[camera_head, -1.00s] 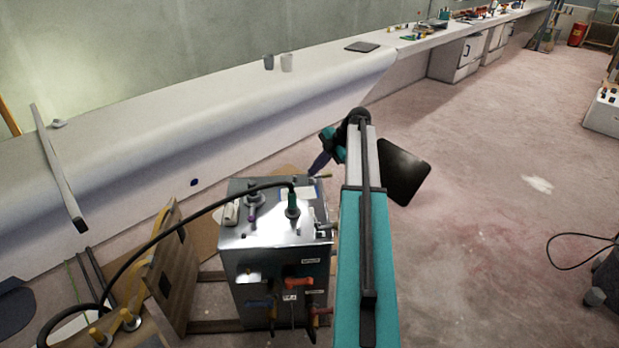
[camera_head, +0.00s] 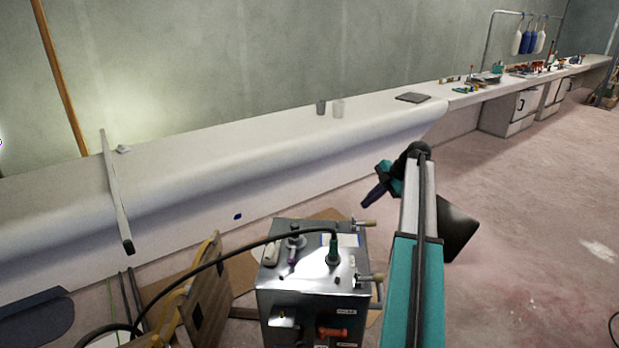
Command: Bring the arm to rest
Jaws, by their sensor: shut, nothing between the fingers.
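My arm reaches up from the lower right of the view, with a teal and a pale grey link. It bends at a dark joint, and my gripper (camera_head: 371,198) hangs from it, angled down and to the left. The gripper looks shut and empty. It is in front of the white hull-like bench, above and to the right of the metal cabinet (camera_head: 312,290). In the picture its tip is apart from the cabinet's top fittings.
The cabinet has levers, valves and a black hose (camera_head: 215,262). A wooden board (camera_head: 208,300) stands left of it.

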